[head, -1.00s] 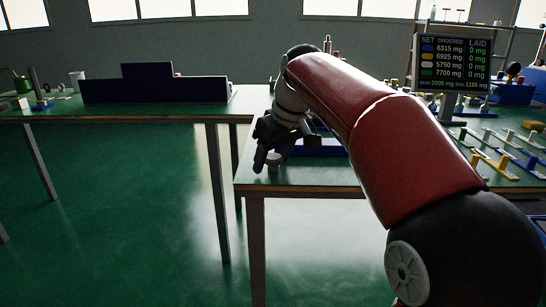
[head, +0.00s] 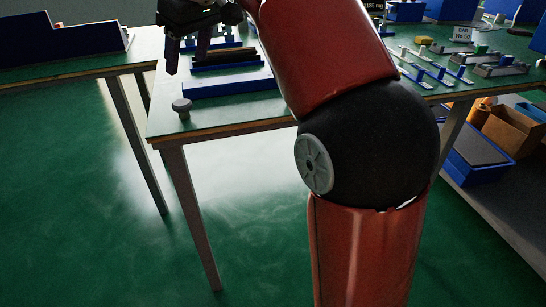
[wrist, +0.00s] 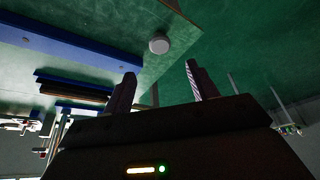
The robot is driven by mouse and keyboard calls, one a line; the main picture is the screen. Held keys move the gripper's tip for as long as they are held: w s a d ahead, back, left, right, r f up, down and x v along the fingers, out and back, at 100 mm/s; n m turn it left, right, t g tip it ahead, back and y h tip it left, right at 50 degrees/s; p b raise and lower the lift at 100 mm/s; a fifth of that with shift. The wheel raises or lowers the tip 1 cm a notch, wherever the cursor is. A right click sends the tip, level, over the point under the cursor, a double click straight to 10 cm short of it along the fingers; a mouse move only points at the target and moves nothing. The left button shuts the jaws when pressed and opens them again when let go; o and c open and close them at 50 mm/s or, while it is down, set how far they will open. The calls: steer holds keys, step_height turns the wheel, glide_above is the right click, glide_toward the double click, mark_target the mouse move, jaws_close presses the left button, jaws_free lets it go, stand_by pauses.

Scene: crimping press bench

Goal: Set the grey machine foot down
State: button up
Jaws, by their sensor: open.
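The grey machine foot (head: 181,105) is a small round piece. It stands on the green bench top (head: 225,112) near its front left corner. It also shows in the wrist view (wrist: 159,44), as a pale disc with a short stem, beyond my fingertips. My gripper (head: 187,62) is open and empty, above and behind the foot in the head view, and does not touch it. Both fingers show apart in the wrist view (wrist: 160,76).
Blue and white racks (head: 440,70) fill the bench to the right. Another bench (head: 70,62) with a blue block stands at the left, across a gap.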

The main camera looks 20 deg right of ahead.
steer(key=s+d+f+m+t+h, duration=0.1)
steer(key=s+d+f+m, duration=0.3)
steer(key=s+f, duration=0.7)
steer(key=s+d+f+m+t+h, duration=0.1)
steer(key=s+d+f+m, duration=0.3)
steer(key=s+d+f, duration=0.4)
steer(key=s+f+h, duration=0.1)
steer(key=s+f, duration=0.3)
steer(key=shift+s+d+f+m, duration=0.2)
steer(key=shift+d+f+m, duration=0.05)
steer(key=shift+m, duration=0.05)
